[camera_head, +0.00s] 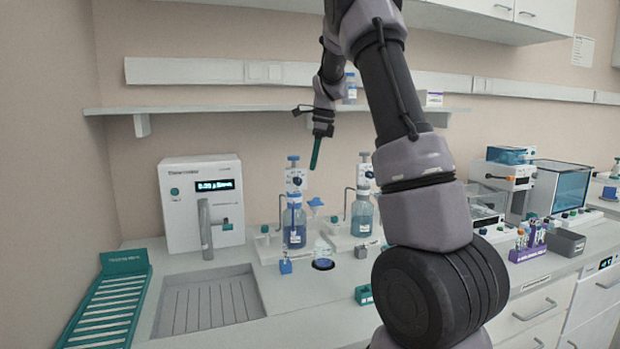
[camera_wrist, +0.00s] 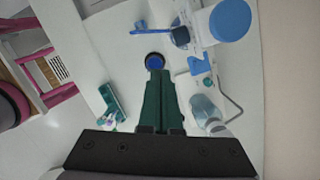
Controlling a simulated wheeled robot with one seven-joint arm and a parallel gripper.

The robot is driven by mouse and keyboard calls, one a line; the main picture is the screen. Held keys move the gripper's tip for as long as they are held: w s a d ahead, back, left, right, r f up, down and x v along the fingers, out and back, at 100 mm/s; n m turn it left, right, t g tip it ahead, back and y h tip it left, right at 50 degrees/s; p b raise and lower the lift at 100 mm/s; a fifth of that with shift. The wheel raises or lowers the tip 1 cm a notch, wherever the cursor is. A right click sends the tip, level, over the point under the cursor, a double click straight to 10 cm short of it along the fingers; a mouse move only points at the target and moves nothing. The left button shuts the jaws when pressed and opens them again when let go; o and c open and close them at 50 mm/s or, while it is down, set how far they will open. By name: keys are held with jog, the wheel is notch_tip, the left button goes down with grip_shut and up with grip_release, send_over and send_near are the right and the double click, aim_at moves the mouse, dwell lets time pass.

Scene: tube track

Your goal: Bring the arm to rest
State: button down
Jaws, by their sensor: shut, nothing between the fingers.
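My gripper (camera_head: 315,152) is raised in the air above the bench in the head view, its green fingers pointing down, in front of the wall and just below the shelf. In the wrist view its green fingers (camera_wrist: 160,85) lie together with nothing between them. My arm rises from the lower right of the head view and bends over at the top. The gripper is apart from the bottles and devices below it.
Below stand two dispenser bottles, one blue (camera_head: 294,226) and one clear (camera_head: 362,216). A water purifier (camera_head: 201,204) stands behind the sink (camera_head: 210,312). A green rack (camera_head: 108,305) lies at left. A shelf (camera_head: 230,111) runs behind the gripper.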

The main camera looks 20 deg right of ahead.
jog(key=shift+d+r, duration=0.15)
jog(key=shift+r, duration=0.4)
jog(key=shift+s, duration=0.15)
